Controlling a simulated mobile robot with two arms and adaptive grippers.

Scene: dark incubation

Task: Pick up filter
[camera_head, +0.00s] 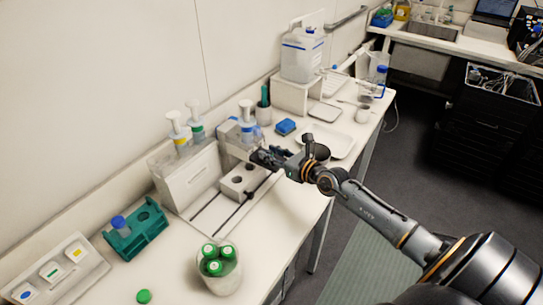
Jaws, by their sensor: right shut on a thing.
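My right gripper (266,158) reaches in from the right over the bench. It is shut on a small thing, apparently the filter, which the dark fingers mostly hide. It sits by the front of the white dispenser stand and above the right end of a white block with round holes (238,184). Pump bottles stand in the holder: one with a yellow band (179,140), one with a green band (196,126) and one with a blue band (247,125). My left gripper is not in view.
A white beaker with green-capped tubes (220,278) stands at the front. A teal rack (136,232) is at the left, with a loose green cap (144,296) nearby. A large carboy (303,58) stands farther back.

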